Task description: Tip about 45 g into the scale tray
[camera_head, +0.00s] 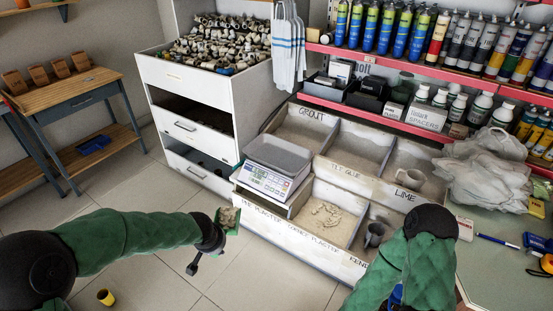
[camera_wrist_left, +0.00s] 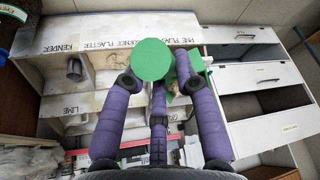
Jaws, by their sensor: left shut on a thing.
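My left gripper (camera_head: 217,232) is shut on a green scoop (camera_head: 237,229), with pale crumbly material (camera_head: 228,215) in it. The scoop is in the air over the floor, left of the scale and apart from it. In the left wrist view a green round end (camera_wrist_left: 152,60) shows between my purple fingers (camera_wrist_left: 158,105), which partly hide the scoop. The scale (camera_head: 266,181) stands at the left end of the bins with its grey tray (camera_head: 278,154) on top. The tray looks empty; its display is too small to read. My right arm comes in at lower right; its gripper is not visible.
Labelled open bins hold pale powder (camera_head: 325,215). A white drawer unit (camera_head: 190,85) is behind the scale. Plastic bags (camera_head: 490,170) lie on the right counter.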

